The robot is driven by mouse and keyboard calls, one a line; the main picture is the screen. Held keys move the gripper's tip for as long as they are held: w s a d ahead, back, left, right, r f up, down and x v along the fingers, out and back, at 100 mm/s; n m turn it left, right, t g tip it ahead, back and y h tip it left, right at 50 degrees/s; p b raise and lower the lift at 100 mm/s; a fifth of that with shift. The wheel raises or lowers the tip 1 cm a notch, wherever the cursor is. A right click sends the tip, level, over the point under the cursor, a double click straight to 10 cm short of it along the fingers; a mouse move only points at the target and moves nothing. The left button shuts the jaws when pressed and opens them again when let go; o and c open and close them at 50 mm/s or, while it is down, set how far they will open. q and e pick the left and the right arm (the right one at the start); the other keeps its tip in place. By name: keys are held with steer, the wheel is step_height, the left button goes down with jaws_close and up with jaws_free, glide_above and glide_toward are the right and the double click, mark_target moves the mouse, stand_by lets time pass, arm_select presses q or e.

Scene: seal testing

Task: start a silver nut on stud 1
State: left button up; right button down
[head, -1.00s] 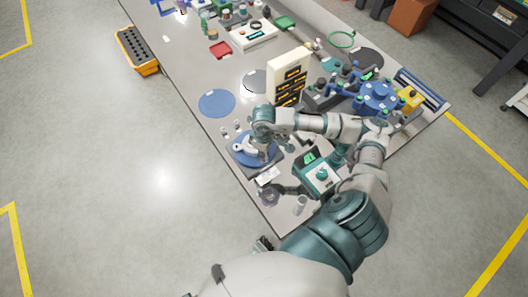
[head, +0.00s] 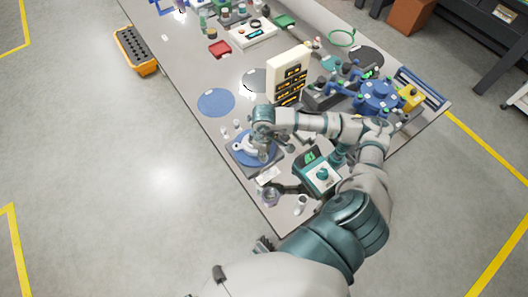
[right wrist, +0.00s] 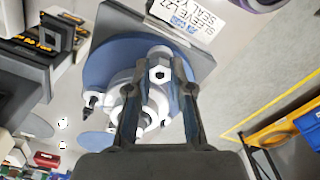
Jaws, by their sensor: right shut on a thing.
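My right gripper (right wrist: 160,80) is shut on a silver nut (right wrist: 160,73); its hex face and dark hole show between the fingertips in the right wrist view. The nut is over the white flanged part on the blue round plate (right wrist: 97,62). A dark-tipped stud (right wrist: 90,100) stands on that part, left of the gripper. I cannot tell which stud is stud 1, or whether the nut touches a stud. In the head view my right gripper (head: 260,143) is over the same blue plate (head: 242,156), near the bench's left edge. My left gripper is not clearly seen.
Small silver pieces (head: 225,131) lie beside the plate. A teal instrument (head: 318,172) stands close to its right. A cream rack (head: 288,78) and a blue multi-armed fixture (head: 378,96) stand farther back. A blue disc (head: 216,102) lies flat on the bench.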

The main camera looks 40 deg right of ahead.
steer(key=shift+f, duration=0.1)
stand_by(0.8)
steer(key=shift+m+b, duration=0.45)
steer(key=shift+m, duration=1.55)
steer(key=shift+m, duration=0.9)
steer(key=shift+s+m, duration=0.1)
steer(key=shift+m, duration=1)
